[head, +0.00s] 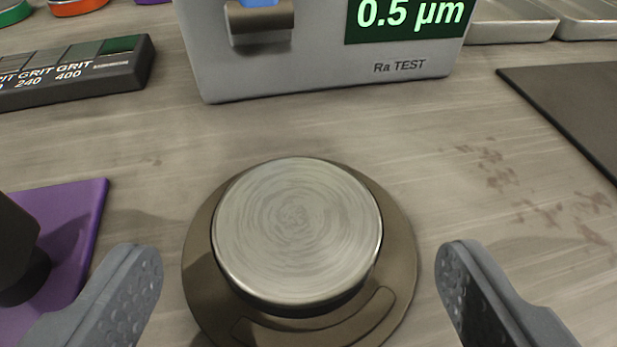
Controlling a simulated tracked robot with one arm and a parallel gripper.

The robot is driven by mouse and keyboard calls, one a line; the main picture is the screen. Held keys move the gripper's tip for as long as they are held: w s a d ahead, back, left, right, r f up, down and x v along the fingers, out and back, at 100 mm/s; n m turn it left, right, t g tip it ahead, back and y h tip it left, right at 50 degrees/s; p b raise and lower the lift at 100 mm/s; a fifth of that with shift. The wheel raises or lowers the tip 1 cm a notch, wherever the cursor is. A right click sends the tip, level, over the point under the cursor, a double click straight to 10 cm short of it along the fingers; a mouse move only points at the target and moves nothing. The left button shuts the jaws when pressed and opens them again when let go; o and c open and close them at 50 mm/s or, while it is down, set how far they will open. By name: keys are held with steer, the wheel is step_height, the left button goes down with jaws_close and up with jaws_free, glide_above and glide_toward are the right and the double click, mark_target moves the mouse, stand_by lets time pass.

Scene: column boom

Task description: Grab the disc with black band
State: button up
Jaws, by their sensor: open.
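A round metal disc (296,228) with a brushed, ringed top sits in the middle of the head view. A black band shows along its lower front edge. It rests on a wider brownish round base (398,250) with a curved slot at the front. My gripper (300,258) is open, with one grey padded finger on the left of the disc and one on the right. Both fingers appear apart from the disc and its base. The disc's far side is hidden.
A grey Ra test box (330,78) with a green display stands behind the disc. A grit block (75,75) lies at the back left. A purple mat (85,215) with a dark object is at the left. A dark mat (575,105) lies at the right. Metal trays (510,22) are at the back right.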

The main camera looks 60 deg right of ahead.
mark_target(294, 238)
steer(key=shift+x, duration=1.1)
steer(key=c, duration=1.4)
steer(key=shift+r, duration=0.1)
steer(key=shift+c, duration=0.2)
